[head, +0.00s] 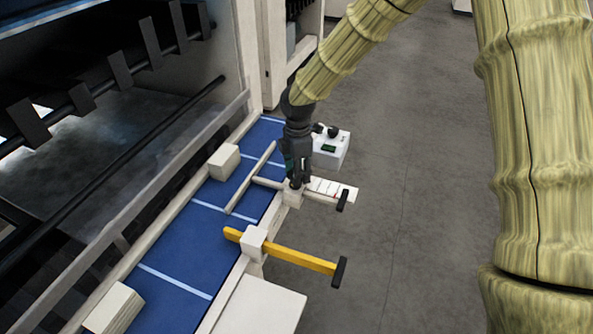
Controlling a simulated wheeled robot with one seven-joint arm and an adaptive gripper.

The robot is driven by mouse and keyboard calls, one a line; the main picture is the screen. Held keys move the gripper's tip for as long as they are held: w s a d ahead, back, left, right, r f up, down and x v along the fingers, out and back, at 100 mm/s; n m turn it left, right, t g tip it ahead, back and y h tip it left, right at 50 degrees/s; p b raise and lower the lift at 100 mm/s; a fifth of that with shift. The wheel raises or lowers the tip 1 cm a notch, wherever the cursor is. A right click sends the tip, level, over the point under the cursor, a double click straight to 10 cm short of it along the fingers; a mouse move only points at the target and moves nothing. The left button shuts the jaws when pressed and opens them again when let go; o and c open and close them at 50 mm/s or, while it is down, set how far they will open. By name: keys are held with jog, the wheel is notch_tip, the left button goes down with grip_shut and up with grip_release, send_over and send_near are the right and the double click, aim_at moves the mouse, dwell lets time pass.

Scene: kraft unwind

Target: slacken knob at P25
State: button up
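My gripper (295,181) points down at a white block (291,196) on the near edge of the blue strip. Its fingertips are at the top of this block, and any knob there is hidden by the gripper. I cannot tell whether the fingers are open or shut, or touching. A pale rod with a dark end (325,199) runs through this block, with a long crossbar (250,178) at its far end. No P25 label is readable.
A second white block (253,242) holds a yellow bar (300,259) with a black end (339,272) sticking out. A white box with a small display (331,147) stands behind my gripper. White blocks (224,162) line the blue strip (185,244).

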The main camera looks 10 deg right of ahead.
jog(key=o, duration=0.5)
jog(key=shift+d+f, duration=0.1)
jog(key=shift+f, duration=0.05)
notch_tip(320, 180, up, 12)
jog(key=shift+r, duration=0.1)
dwell(0.3)
